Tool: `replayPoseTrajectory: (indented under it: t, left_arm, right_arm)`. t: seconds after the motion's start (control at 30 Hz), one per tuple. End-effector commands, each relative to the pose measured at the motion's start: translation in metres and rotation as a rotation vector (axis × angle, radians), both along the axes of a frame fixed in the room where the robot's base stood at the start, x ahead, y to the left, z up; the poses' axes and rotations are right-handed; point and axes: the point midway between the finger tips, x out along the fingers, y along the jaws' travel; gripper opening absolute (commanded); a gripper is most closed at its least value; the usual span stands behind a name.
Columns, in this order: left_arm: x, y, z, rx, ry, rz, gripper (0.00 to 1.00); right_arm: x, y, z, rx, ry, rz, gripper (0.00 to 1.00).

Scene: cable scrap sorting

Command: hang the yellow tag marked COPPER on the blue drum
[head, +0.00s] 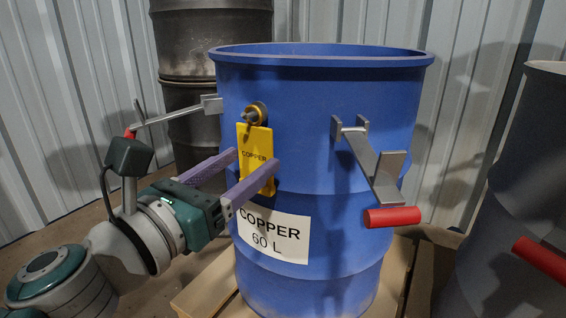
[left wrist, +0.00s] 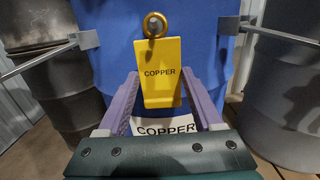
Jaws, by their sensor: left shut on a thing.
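The blue drum (head: 300,85) stands upright in the middle of the head view, with a white label (head: 270,236) reading COPPER 60 L. The yellow tag (head: 255,150) marked COPPER hangs upright against the drum's front left. My left gripper (head: 255,165) is shut on the tag, one purple finger at each side edge. In the left wrist view the tag (left wrist: 160,85) sits between the fingers. Its brass ring (left wrist: 155,25) appears to be around a short grey peg (head: 247,117) on the drum wall. My right gripper is not in view.
Two grey lever arms with red grips stick out from the drum, one at right (head: 392,217) and one at left (head: 130,133) near my left wrist. Dark drums (head: 180,40) stand behind, and a grey drum (head: 530,170) at right. A wooden pallet (head: 395,280) lies underneath.

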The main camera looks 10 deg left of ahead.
Motion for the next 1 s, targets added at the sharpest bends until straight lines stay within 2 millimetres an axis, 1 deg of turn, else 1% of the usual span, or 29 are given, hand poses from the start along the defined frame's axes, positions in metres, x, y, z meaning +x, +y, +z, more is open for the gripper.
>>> replayPoseTrajectory:
  t: [0.43, 0.47, 0.73, 1.0]
  left_arm:
    - [0.0000, 0.0002, 0.0002, 0.000, 0.000, 0.000, 0.15]
    - [0.0000, 0.0002, 0.0002, 0.000, 0.000, 0.000, 0.69]
    - [-0.0001, 0.0003, 0.0001, 0.000, 0.000, 0.000, 1.00]
    - [-0.0018, 0.0009, 0.0001, 0.000, 0.001, 0.000, 1.00]
  right_arm:
    - [-0.0003, -0.0010, 0.0000, -0.004, 0.000, 0.002, 0.30]
    - [-0.0002, -0.0011, 0.0000, -0.004, 0.000, 0.003, 0.30]
    - [-0.0003, -0.0015, -0.0001, -0.006, 0.001, 0.003, 0.30]
    - [-0.0003, -0.0014, 0.0008, -0.006, 0.001, 0.003, 0.30]
